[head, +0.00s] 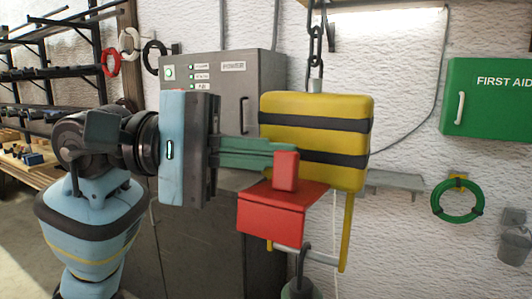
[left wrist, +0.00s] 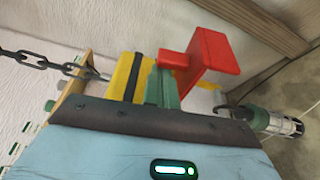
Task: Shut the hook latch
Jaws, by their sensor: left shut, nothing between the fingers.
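A yellow block (head: 330,112) with black stripes hangs from a chain. Under it is a red plate (head: 270,222) with a small upright red tab (head: 286,165). I take this red part for the latch. Yellow side bars (head: 348,232) run down from the block to a grey crossbar near a dark hook or eye (head: 303,263). My left gripper (head: 290,150) reaches in from the left, its green fingers shut and empty, tips just behind the tab; contact cannot be told. In the left wrist view, the fingers (left wrist: 163,88) lie right beside the red part (left wrist: 212,58). My right gripper is out of view.
A grey cabinet (head: 240,85) stands behind my left gripper. A green first aid box (head: 490,98), a small shelf (head: 395,181) and a green coil (head: 437,212) are on the right wall. The chain (head: 314,45) runs up from the block. The space right of the block is free.

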